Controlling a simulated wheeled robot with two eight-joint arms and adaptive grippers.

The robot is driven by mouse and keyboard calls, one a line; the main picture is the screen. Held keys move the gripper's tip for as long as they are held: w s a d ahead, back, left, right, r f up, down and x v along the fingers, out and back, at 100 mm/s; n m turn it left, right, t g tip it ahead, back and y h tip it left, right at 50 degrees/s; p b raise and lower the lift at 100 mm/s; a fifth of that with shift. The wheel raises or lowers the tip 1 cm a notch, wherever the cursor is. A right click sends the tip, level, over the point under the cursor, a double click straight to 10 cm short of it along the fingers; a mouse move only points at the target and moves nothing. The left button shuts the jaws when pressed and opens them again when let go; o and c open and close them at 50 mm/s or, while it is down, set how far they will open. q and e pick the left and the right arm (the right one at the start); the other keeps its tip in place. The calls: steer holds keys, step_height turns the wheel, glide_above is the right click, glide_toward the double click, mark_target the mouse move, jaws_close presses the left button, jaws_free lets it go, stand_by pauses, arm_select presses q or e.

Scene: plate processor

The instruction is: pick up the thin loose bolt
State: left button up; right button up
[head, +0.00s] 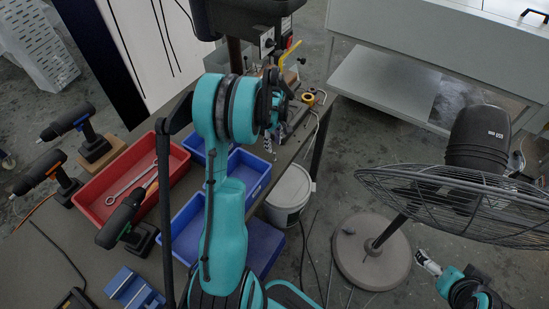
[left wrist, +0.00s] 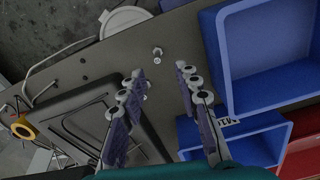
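A small metallic bolt (left wrist: 157,53) stands on the grey table top in the left wrist view, just beyond my fingertips and between their lines. A small bright spot shows below it. My left gripper (left wrist: 160,73) is open, its two purple-padded fingers wide apart with nothing between them. In the head view my left gripper (head: 274,100) points down at the table's far right end, largely hidden by my teal arm. The bolt cannot be made out there. My right gripper (head: 428,262) shows in part at the lower right; its finger state is unclear.
Blue bins (left wrist: 226,75) stand close to the right finger. A dark tray-like plate (left wrist: 75,120) lies to the left. A red bin (head: 95,190) and several drills stand on the table at left. A fan (head: 450,190) and white bucket (head: 288,195) stand on the floor.

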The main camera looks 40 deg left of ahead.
arm_select(q)
steer(key=f+b, duration=0.1)
steer(key=f, duration=0.3)
steer(key=f+b, duration=0.2)
steer(key=f, duration=0.1)
steer(key=shift+w+d+f, duration=0.2)
steer(key=shift+f, duration=0.15)
steer(key=shift+r, duration=0.1)
jaws_close()
